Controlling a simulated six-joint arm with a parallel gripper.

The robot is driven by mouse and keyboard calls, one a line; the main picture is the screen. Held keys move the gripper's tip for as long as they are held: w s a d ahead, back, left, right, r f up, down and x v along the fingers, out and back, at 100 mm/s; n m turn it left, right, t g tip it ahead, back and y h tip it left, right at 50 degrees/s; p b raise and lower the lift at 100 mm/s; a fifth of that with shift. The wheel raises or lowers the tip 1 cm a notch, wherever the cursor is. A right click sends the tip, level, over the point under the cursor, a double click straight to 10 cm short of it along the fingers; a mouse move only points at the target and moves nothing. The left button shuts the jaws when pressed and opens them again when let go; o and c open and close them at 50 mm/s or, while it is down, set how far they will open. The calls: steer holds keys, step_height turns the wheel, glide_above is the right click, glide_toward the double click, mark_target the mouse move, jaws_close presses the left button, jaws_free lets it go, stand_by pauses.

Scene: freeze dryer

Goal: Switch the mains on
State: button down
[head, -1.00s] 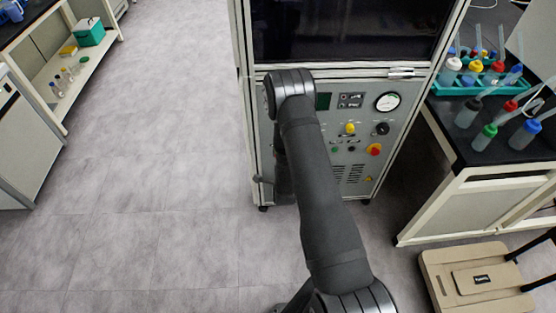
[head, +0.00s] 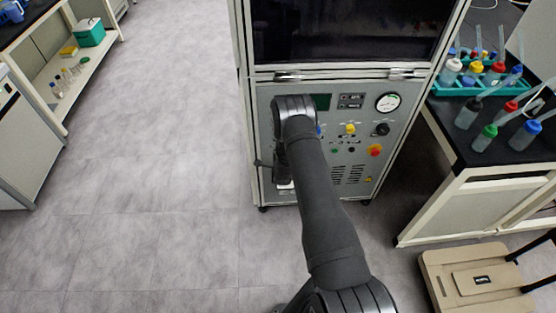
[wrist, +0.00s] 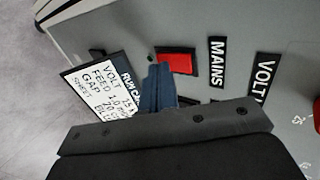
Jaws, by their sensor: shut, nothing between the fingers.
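The red mains switch (wrist: 177,63) sits in a black frame on the grey panel in the wrist view. A black label reading MAINS (wrist: 217,62) is to its right. My gripper (wrist: 155,70) is shut and empty, with its blue-grey fingertips just left of and below the red switch in the picture. I cannot tell whether they touch the panel. In the head view my arm hides the switch and most of the gripper, in front of the left part of the freeze dryer's control panel (head: 365,160).
A run card (wrist: 104,88) with handwriting is left of the fingers, and a VOLT label (wrist: 262,78) is at the right. The head view shows a gauge (head: 387,102), yellow knob (head: 350,129) and red-yellow button (head: 375,150).

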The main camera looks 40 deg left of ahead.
steer(key=shift+w+a, duration=0.15)
steer(key=shift+a, duration=0.05)
stand_by(0.5)
steer(key=shift+r, duration=0.75)
steer(key=f+v, duration=0.1)
steer(key=v, duration=1.2)
steer(key=shift+s+d, duration=0.55)
